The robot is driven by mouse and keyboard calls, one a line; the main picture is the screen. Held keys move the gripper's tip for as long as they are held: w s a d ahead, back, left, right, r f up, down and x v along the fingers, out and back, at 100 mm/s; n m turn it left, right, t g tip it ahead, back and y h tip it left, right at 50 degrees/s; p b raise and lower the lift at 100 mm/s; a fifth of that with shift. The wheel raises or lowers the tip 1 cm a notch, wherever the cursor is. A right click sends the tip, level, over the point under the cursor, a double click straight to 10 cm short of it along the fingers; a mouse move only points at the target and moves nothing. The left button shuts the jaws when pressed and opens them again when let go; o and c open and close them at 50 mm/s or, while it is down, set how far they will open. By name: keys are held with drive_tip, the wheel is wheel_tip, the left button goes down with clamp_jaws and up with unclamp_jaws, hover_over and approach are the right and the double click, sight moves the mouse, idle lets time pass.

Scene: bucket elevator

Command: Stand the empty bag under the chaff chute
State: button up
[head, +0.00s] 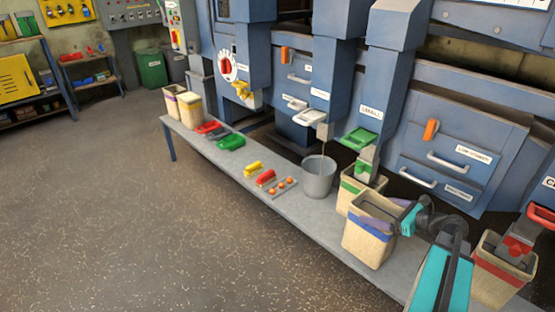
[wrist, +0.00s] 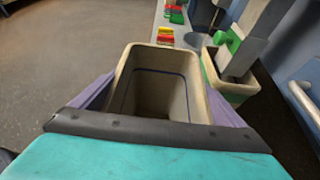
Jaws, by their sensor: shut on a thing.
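The empty tan bag (head: 365,250) has a square open mouth and a blue-purple band near its top. It is upright at the bench's front edge, right of the middle in the head view. My gripper (head: 396,213) is shut on it from the right, with purple fingers on its two sides. In the wrist view the bag (wrist: 133,75) shows its mouth toward me and its dark inside looks empty. Whether its base touches the bench is unclear. Several chutes stand behind the bench; I cannot read which is the chaff chute.
A green-banded bag (head: 351,205) stands close behind, below a green chute (head: 359,139). A grey bucket (head: 318,180) is left of it. A red-banded bag (head: 492,283) stands at the right. Brushes and scoops lie farther left on the bench (head: 235,176). The floor in front is clear.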

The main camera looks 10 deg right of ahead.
wheel_tip(320, 180, up, 8)
drive_tip(key=p, duration=0.6)
drive_tip(key=shift+f+p, duration=0.2)
drive_tip(key=shift+p, duration=0.15)
drive_tip(key=shift+w, duration=0.15)
